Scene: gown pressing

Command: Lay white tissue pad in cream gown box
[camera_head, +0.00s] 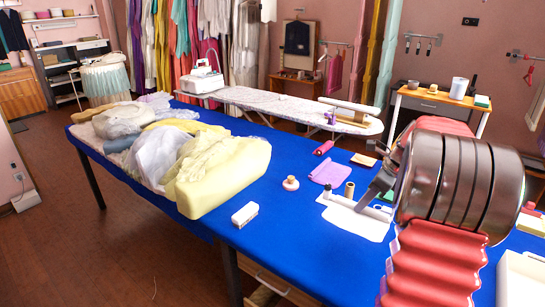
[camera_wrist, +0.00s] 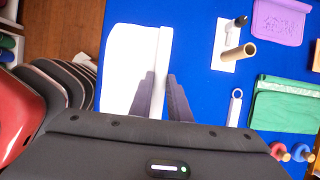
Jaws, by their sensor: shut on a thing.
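My gripper (camera_wrist: 162,92) is shut on a white slab-like thing, which I take to be the white tissue pad (camera_wrist: 161,60). It stands edge-on between the dark fingers, and a broad white face (camera_wrist: 125,65) shows beside it. In the head view the white piece (camera_head: 355,222) shows below my gripper (camera_head: 368,198), over the blue table. I cannot tell if it touches the cloth. A pale, cream-white box (camera_head: 522,278) is cut off at the lower right edge of the head view; it may be the cream gown box. Its inside is mostly hidden.
The blue table (camera_head: 290,220) carries a yellow padded bundle (camera_head: 220,170), a white block (camera_head: 245,214), a purple cloth (camera_head: 328,172) and a spool (camera_head: 349,189). The wrist view shows a folded green cloth (camera_wrist: 285,105). An ironing board (camera_head: 290,105) stands behind. The table's front middle is clear.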

